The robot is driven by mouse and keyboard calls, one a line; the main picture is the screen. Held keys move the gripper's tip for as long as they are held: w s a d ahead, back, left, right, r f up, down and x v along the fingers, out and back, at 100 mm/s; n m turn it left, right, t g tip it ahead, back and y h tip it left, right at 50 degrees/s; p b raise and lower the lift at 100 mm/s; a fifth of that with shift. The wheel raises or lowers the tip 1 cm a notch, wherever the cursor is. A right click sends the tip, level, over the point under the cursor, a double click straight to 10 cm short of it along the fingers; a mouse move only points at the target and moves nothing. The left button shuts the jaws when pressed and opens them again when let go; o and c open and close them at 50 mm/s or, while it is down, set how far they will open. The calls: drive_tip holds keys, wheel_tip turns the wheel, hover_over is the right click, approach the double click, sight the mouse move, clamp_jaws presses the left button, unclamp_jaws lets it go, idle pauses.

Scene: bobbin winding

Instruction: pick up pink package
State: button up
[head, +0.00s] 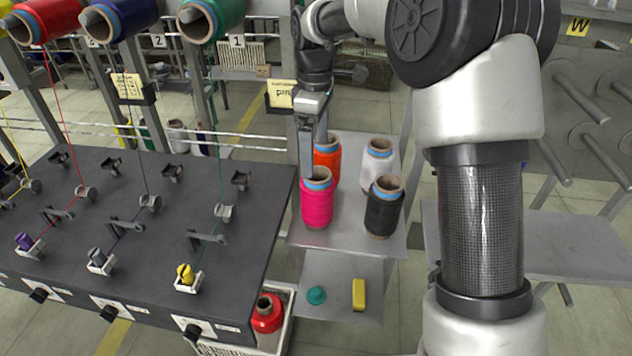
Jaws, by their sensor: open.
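The pink package (317,207) is a spool of bright pink yarn on a tube with a blue band. It stands upright at the front left of the grey metal shelf (338,238). My gripper (311,178) points down right at the top of the pink package and covers part of its tube end. The jaws are open. I cannot tell from this view whether the fingers touch the tube or sit inside or around it.
An orange package (327,158) stands just behind, with a white package (377,165) and a black package (384,212) to the right. The black winding table (130,215) is close on the left. A lower shelf holds a teal item (316,295) and a yellow block (358,294).

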sight(316, 185)
wheel_tip(316, 185, down, 11)
drive_tip(key=shift+f+b, duration=0.15)
drive_tip(key=shift+b, duration=0.8)
drive_tip(key=shift+w+d+f+b, duration=0.1)
drive_tip(key=shift+f+b, duration=0.1)
drive_tip(key=shift+f, duration=0.8)
drive_tip(key=shift+d+f+b, duration=0.1)
drive_tip(key=shift+f+b, duration=0.05)
drive_tip(key=shift+f, duration=0.8)
drive_tip(key=shift+w+d+f+b, duration=0.1)
drive_tip(key=shift+f+b, duration=0.1)
drive_tip(key=shift+f, duration=0.8)
drive_tip(key=shift+c, duration=0.3)
drive_tip(key=shift+r, duration=0.1)
drive_tip(key=c, duration=1.2)
